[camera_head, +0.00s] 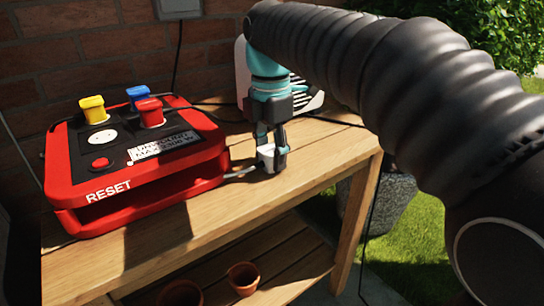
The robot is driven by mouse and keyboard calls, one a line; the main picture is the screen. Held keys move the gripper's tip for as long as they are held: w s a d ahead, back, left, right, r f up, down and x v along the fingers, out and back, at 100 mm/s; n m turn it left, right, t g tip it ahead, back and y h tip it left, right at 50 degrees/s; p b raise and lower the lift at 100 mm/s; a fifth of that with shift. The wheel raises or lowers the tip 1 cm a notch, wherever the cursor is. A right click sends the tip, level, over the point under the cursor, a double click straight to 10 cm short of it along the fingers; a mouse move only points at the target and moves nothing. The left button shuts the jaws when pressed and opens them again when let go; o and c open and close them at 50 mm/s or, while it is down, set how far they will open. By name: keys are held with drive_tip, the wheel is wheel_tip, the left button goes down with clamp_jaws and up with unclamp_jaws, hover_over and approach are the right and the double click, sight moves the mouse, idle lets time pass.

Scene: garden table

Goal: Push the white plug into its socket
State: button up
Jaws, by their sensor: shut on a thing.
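My gripper (273,151) points down over the right part of the wooden table, shut on the white plug (266,154). The plug is partly hidden by the fingers; a pale cable runs from it to the left along the table. A red socket box (72,217) marked RESET stands to the left, apart from the plug. On its black top are yellow (94,110), blue (137,95) and red (151,112) capped pieces, and a round white socket face (103,136). I cannot tell from here whether the plug touches the table.
The wooden table (233,207) has bare boards in front of the box. A white slatted object (304,98) stands behind my gripper. Dark cables run behind the box by the brick wall (95,40). Terracotta pots (244,279) stand on the lower shelf.

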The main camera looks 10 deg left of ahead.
sight(270, 149)
drive_tip(key=shift+r, duration=0.1)
drive_tip(key=shift+r, duration=0.65)
wheel_tip(270, 149, up, 3)
drive_tip(key=shift+f+p, duration=0.1)
drive_tip(key=shift+p, duration=0.55)
drive_tip(key=s+d+r, duration=0.5)
drive_tip(key=d+r, duration=0.1)
drive_tip(key=d, duration=0.4)
drive_tip(key=shift+s+d+r, duration=0.15)
drive_tip(key=shift+s+r, duration=0.1)
drive_tip(key=shift+r, duration=0.1)
